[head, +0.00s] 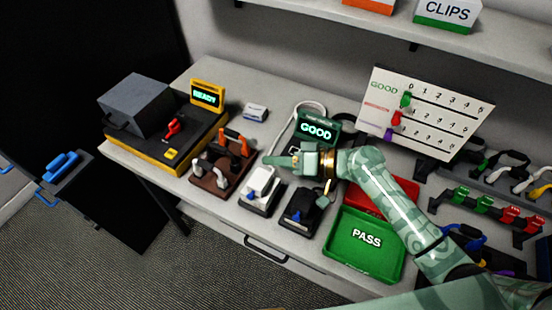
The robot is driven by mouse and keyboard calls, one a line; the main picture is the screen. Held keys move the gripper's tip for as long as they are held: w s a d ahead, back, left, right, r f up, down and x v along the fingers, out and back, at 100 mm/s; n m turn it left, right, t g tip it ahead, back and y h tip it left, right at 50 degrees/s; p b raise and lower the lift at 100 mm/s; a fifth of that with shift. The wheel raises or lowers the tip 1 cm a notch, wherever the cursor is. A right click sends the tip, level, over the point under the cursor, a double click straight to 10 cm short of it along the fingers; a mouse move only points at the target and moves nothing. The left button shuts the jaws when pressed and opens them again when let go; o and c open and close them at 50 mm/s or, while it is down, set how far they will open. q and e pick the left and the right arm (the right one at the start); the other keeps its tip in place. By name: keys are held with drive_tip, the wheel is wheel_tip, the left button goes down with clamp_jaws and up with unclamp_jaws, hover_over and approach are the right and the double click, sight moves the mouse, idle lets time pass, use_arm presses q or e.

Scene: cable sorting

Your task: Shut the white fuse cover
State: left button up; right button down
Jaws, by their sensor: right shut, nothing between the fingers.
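The white fuse box (259,201) stands near the table's front edge, with its white cover (261,178) and a small blue part at its front. The cover looks raised at the back, but its exact angle is hard to tell. My right gripper (270,161) is shut and empty. Its fingertips point left and appear just above and behind the white cover in the picture. I cannot tell whether they touch it. My left gripper is not in view.
A black fuse box (300,211) stands right of the white one. A brown rack (222,171) stands left. A green PASS tray (362,245), a red tray (372,193) and a GOOD display (316,130) are close to my right arm. A yellow-black machine (165,145) stands far left.

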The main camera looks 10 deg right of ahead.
drive_tip(key=shift+d, duration=0.1)
drive_tip(key=b+v, duration=0.1)
drive_tip(key=v, duration=1.5)
drive_tip(key=shift+f, duration=0.15)
